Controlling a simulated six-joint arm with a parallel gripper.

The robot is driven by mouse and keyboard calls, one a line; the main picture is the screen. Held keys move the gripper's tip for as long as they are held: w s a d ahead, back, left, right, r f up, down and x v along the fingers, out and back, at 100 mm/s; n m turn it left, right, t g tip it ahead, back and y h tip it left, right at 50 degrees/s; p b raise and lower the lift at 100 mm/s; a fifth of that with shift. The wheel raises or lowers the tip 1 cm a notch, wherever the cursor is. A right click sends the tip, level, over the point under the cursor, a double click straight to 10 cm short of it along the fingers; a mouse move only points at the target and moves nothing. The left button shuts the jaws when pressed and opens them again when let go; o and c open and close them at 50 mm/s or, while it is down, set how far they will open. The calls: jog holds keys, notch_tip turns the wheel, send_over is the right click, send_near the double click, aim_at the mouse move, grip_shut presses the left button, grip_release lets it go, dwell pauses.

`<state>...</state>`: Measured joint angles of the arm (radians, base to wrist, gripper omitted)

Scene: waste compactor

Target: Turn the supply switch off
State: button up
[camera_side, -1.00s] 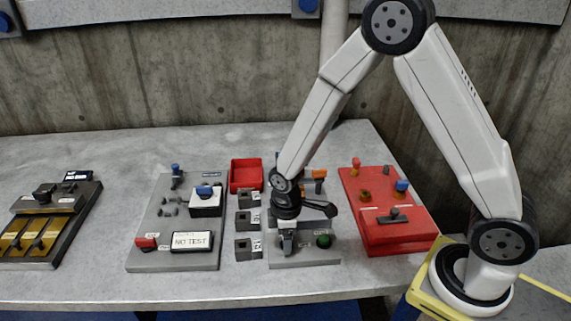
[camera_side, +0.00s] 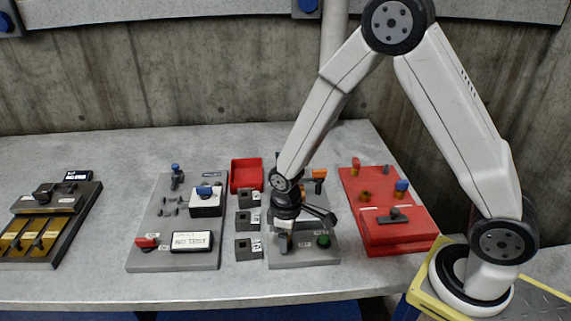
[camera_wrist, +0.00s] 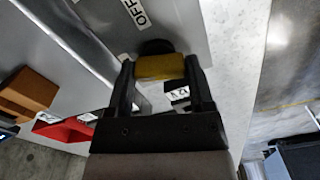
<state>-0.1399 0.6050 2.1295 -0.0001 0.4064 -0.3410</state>
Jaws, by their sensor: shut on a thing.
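My gripper (camera_side: 285,243) points down over the front left of the grey middle panel (camera_side: 305,258). In the wrist view, my gripper (camera_wrist: 160,68) is shut on a yellow switch knob (camera_wrist: 160,67), with one finger on each side of it. A dark round base (camera_wrist: 156,47) shows just beyond the knob. An OFF label (camera_wrist: 134,13) lies on the panel near it. In the side view the knob is mostly hidden by my gripper, and I cannot tell its exact angle.
A green button (camera_side: 323,240) is just right of my gripper. An orange-topped part (camera_side: 319,174) stands behind on the same panel. Dark grey blocks (camera_side: 248,248) line the left side. A red box (camera_side: 395,236) stands to the right, a NO TEST panel (camera_side: 192,240) to the left.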

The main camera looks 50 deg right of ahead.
jog(key=m, duration=1)
jog(key=shift+m, duration=2.1)
jog(key=o, duration=1.2)
jog(key=shift+o, duration=0.2)
jog(key=shift+r, duration=0.15)
jog(key=shift+r, duration=3.8)
jog(key=shift+s, duration=0.1)
